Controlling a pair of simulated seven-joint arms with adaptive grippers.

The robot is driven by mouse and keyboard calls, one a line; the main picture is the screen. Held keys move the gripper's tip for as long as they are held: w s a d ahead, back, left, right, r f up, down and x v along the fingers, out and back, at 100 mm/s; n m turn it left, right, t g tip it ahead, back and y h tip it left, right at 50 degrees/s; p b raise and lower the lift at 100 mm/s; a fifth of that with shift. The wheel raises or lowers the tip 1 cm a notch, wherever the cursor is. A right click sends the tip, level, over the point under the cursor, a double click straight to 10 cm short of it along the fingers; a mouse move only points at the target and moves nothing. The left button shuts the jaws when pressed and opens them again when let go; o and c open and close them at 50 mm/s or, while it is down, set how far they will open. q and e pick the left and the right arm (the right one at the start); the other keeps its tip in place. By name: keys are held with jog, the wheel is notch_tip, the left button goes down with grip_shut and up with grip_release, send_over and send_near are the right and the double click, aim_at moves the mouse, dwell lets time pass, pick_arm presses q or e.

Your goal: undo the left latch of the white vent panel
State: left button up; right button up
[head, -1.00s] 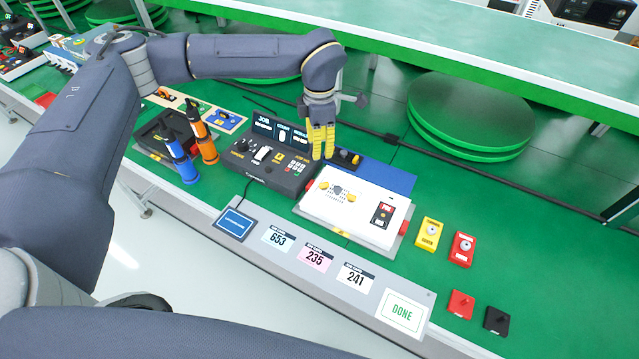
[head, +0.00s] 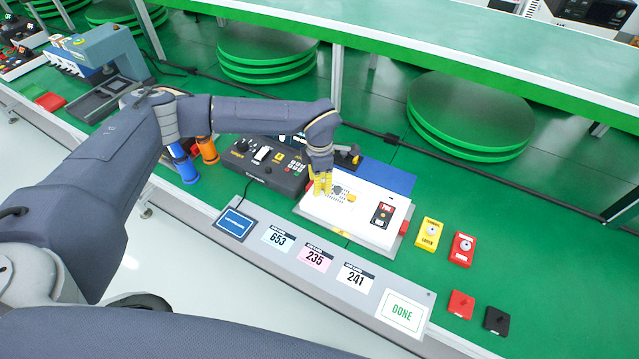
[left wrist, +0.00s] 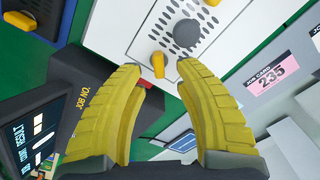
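A second yellow latch (head: 351,198) sits right of the grille. My left gripper (head: 320,191) points down over the panel's left side. Its yellow fingers are open, with the left latch in the gap between the tips; I cannot tell if they touch it. My right gripper is not in view.
A dark control box (head: 262,163) stands close left of the panel. A blue mat (head: 392,180) lies behind it. A yellow box (head: 428,233) and a red box (head: 462,249) stand to the right. Job cards (head: 316,257) lie along the front ledge.

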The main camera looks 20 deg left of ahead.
pick_arm(q)
jog(key=shift+f, duration=0.45)
jog(key=shift+o, duration=0.4)
grip_shut()
